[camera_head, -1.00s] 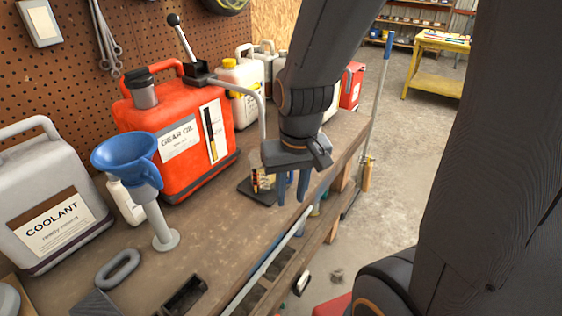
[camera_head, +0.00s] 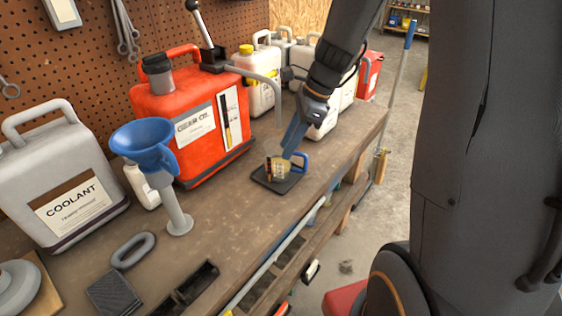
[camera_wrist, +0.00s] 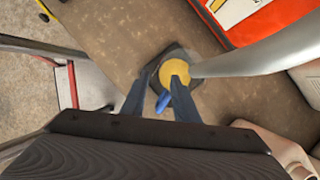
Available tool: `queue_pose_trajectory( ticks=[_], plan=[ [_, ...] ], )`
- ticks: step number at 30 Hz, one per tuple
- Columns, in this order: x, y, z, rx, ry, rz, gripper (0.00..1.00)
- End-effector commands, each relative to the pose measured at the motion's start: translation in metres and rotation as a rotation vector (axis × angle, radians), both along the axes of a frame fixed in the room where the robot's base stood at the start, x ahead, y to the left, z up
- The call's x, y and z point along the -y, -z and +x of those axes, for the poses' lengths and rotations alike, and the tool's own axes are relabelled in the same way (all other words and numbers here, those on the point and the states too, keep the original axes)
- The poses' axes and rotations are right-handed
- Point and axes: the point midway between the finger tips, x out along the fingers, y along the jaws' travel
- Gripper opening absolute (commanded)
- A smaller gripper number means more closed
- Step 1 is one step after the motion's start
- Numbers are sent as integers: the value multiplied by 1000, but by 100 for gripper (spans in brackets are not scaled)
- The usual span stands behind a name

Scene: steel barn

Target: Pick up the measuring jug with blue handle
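The measuring jug (camera_head: 276,169) is small and clear, with yellowish contents and dark and red marks on its side. It stands upright on a dark square tray (camera_head: 268,184) near the bench's front edge. Its blue handle (camera_head: 302,161) points to the right. My gripper (camera_head: 290,148) reaches down to the jug's handle side, fingers slanting. In the wrist view, the jug's yellow round top (camera_wrist: 175,70) and blue handle (camera_wrist: 163,102) show, and my gripper (camera_wrist: 156,86) is open, its two blue-grey fingers apart with the handle between them. I cannot tell whether either finger touches it.
A red gear oil can (camera_head: 190,130) with a curved grey spout stands behind the jug. A blue funnel (camera_head: 146,145), a grey coolant can (camera_head: 60,175) and a grey ring (camera_head: 132,251) are to the left. White jugs (camera_head: 258,85) stand behind. The bench (camera_head: 235,215) has bare room in front.

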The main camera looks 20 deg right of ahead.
Motion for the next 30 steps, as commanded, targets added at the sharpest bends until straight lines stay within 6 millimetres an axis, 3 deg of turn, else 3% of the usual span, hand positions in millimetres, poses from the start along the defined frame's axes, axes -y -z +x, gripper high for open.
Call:
queue_pose_trajectory(
  ticks=[12, 20, 26, 30],
  plan=[
    [-16, 42, 6, -1, -3, -1, 27],
    [-16, 46, 7, 1, -2, -1, 27],
    [-16, 46, 7, 1, -2, -1, 0],
    [-16, 46, 7, 1, -3, -1, 0]
  ],
)
